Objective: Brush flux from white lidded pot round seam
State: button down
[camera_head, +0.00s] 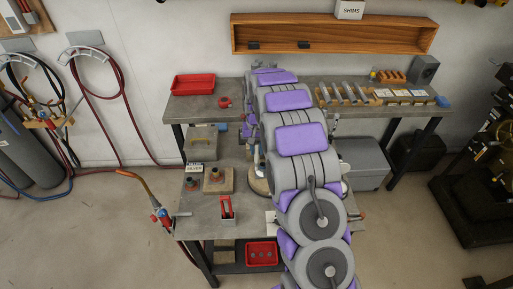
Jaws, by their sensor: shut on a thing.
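My arm crosses the middle of the view and folds down at its far end over the bench. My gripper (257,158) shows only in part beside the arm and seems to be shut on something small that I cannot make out. A round tan base (259,186) lies just below it, partly covered by the arm. A white rounded thing (346,186) shows at the arm's right side; I cannot tell if it is the lidded pot. No brush or seam can be made out.
The near bench (200,222) holds a wooden block with a brown piece (216,177), a red-and-white holder (227,209) and a grey box (201,143). A red tray (193,84) stands on the back bench. A torch (160,216) hangs at the near bench's left edge.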

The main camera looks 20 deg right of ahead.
jog(key=shift+s+r, duration=0.1)
jog(key=shift+s, duration=0.15)
dwell(0.7)
jog(key=shift+r+p, duration=1.4)
jog(key=shift+r, duration=2.05)
